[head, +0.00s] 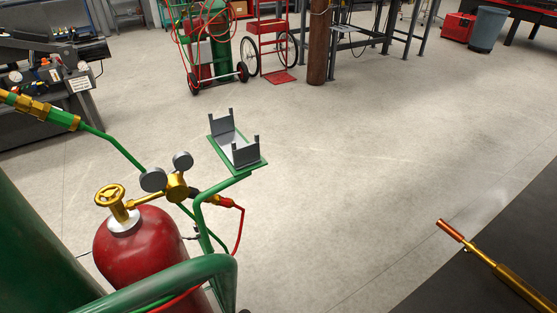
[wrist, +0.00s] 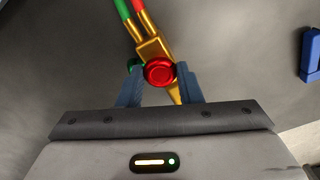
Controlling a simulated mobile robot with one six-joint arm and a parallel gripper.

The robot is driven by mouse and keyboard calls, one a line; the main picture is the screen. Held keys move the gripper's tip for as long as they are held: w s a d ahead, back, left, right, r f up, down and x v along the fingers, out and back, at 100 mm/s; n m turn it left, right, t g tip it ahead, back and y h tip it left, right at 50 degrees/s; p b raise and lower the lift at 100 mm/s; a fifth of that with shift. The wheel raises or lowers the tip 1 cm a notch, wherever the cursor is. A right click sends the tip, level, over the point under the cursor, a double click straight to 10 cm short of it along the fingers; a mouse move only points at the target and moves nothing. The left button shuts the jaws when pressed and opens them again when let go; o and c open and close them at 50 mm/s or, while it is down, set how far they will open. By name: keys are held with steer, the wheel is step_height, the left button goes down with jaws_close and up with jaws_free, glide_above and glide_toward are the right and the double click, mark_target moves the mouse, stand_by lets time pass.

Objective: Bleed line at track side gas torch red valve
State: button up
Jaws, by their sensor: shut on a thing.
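In the wrist view, my gripper (wrist: 158,76) has its two blue-grey fingers on either side of the round red valve knob (wrist: 158,71) and is shut on it. The knob sits on the brass torch body (wrist: 150,47), from which a green hose (wrist: 123,8) and a red hose (wrist: 138,5) run up. In the head view, a brass torch (head: 510,278) with a copper tip shows over the dark surface at the lower right. Its valve end is outside that view, and so is my gripper.
A red cylinder (head: 145,250) with a brass handwheel (head: 110,195) and regulator gauges (head: 153,179) stands at lower left on a green cart (head: 215,265). A grey cradle (head: 235,148) sits on the cart's arm. A blue object (wrist: 311,55) is at the wrist view's right. The middle floor is clear.

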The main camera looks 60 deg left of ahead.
steer(key=n, duration=0.5)
steer(key=shift+p, duration=0.3)
steer(key=shift+n, duration=0.8)
steer(key=n, duration=0.4)
steer(key=shift+p, duration=0.3)
steer(key=m, duration=0.5)
steer(key=shift+m, duration=0.3)
steer(key=m, duration=0.3)
steer(key=shift+m, duration=0.3)
